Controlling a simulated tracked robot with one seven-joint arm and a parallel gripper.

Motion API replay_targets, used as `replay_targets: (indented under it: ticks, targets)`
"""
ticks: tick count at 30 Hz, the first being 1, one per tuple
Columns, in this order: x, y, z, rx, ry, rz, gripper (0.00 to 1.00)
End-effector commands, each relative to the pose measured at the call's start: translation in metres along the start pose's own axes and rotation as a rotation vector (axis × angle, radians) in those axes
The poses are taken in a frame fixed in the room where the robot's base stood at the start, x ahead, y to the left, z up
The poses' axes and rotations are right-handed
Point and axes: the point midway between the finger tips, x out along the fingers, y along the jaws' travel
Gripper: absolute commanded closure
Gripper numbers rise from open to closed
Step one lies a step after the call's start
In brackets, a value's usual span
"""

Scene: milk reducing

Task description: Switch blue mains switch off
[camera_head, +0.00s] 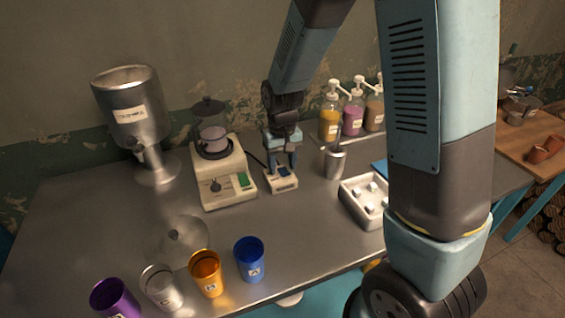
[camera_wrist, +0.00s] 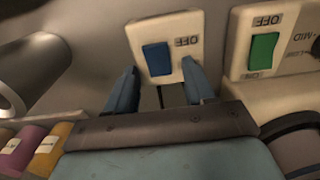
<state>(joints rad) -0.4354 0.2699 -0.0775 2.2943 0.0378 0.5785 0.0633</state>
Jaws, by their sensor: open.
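The blue mains switch (camera_wrist: 157,59) is a blue rocker on a white switch box, seen close up in the wrist view with an "OFF" label beside it. In the head view the white switch box (camera_head: 283,185) sits on the steel counter, right of the blender-like machine. My gripper (camera_wrist: 160,88) is open and empty, with its blue fingers at the near edge of the switch box, one to each side of the rocker's line. In the head view my gripper (camera_head: 281,168) hangs over the switch box and hides part of it. Whether the fingertips touch the box cannot be told.
The machine (camera_head: 222,172) with a green switch (camera_wrist: 263,52) stands close to the left in the head view. A metal cup (camera_head: 335,163) and a white tray (camera_head: 348,201) are to the right. Pump bottles (camera_head: 352,116) stand behind. Several cups line the front edge, including a blue one (camera_head: 250,262).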

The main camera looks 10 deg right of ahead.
Motion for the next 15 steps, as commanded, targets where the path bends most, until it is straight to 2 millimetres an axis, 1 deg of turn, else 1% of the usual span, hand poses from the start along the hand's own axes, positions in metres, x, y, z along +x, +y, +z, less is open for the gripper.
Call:
replay_targets:
  ticks: [5,6,15]
  targets:
    - [0.0001,0.0,0.0,0.0,0.0,0.0,0.47]
    - [0.0,0.0,0.0,0.0,0.0,0.0,0.49]
    - [-0.0001,0.0001,0.0,0.0,0.0,0.0,0.77]
